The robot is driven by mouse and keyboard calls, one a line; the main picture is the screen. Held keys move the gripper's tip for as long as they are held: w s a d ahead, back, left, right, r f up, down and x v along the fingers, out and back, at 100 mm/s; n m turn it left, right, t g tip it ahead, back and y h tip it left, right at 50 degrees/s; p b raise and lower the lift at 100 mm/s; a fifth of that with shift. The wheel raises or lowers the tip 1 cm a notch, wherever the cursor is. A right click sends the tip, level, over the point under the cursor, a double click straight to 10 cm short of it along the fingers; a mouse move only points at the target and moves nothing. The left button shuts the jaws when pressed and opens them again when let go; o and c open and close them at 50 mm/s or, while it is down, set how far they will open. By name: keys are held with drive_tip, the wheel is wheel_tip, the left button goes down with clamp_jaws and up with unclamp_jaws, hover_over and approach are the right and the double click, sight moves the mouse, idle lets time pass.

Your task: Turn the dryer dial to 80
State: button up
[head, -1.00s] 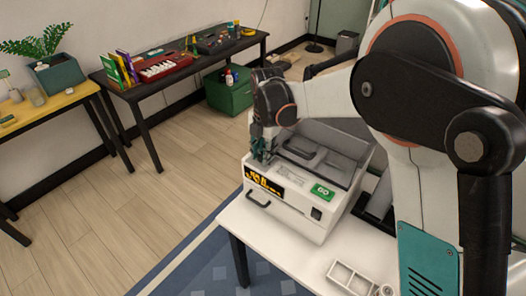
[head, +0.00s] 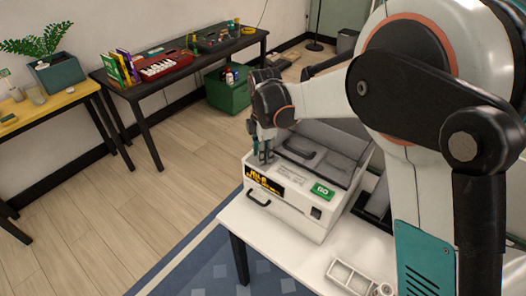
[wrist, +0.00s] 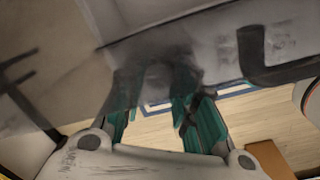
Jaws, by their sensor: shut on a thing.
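The dryer (head: 282,213) is a white box with a grey lid section on a white table. Its front slope has a dark display (head: 264,182) with orange digits, too small to read surely. My gripper (head: 263,162) points down at the dryer's top, just behind the display, and is shut on the dial there. The dial itself is hidden by the fingers in the head view and cannot be made out in the wrist view. The teal fingers also show in the wrist view (wrist: 152,88), against a blurred grey surface.
A green GO button (head: 321,190) and a small dark switch (head: 316,212) sit right of the display. A white tray (head: 350,276) lies on the table (head: 275,245). A black bench (head: 180,65) and a green crate (head: 227,90) stand behind. The floor at left is clear.

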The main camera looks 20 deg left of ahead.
idle(0.3)
drive_tip(key=o, duration=1.1)
drive_tip(key=shift+r, duration=0.15)
drive_tip(key=r, duration=1.1)
drive_tip(key=shift+s+d+r, duration=0.2)
drive_tip(key=shift+s+r, duration=0.1)
drive_tip(key=shift+r, duration=0.05)
